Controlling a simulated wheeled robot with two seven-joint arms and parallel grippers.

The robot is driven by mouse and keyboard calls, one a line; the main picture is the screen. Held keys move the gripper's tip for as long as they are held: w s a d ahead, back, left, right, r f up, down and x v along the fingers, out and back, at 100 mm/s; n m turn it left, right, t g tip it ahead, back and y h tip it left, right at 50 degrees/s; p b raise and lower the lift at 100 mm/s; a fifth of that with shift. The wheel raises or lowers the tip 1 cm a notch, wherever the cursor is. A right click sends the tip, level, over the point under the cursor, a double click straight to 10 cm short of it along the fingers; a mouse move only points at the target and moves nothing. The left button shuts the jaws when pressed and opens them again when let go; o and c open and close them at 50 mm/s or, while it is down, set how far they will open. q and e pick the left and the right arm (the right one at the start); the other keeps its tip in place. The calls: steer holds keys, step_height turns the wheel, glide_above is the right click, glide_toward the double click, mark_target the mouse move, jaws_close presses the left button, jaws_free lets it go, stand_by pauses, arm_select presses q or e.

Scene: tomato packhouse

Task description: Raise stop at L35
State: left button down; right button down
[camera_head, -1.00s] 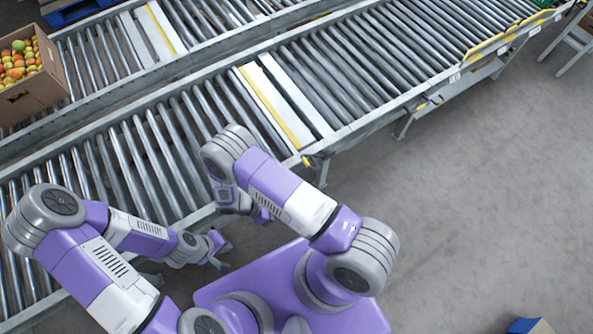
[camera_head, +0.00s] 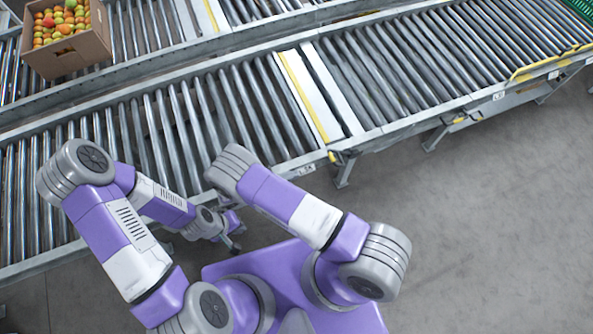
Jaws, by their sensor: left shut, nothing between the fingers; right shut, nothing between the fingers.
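A roller conveyor (camera_head: 372,135) crosses the view, with small white labels along its near side. One label (camera_head: 306,170) is below a pale cross plate with a yellow strip (camera_head: 303,97); another label (camera_head: 498,96) is further right. Their print is too small to read surely. A yellow bar (camera_head: 530,70) runs along the near edge at the upper right; I cannot tell whether it is the stop at L35. My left gripper (camera_head: 236,240) is shut and empty, low in front of the conveyor's near side. My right gripper is hidden behind its own arm.
A cardboard box of red, orange and green tomatoes (camera_head: 92,50) is on the far conveyor at the upper left. A green crate (camera_head: 580,6) shows at the top right corner. Conveyor legs (camera_head: 343,172) stand below the near edge. The grey floor (camera_head: 490,220) at the right is clear.

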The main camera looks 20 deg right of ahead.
steer(key=s+r+b+x, duration=0.1)
steer(key=r+x, duration=0.1)
steer(key=x, duration=0.8)
steer(key=shift+w+d+r, duration=0.3)
steer(key=shift+w+d, duration=0.15)
steer(key=shift+d, duration=0.15)
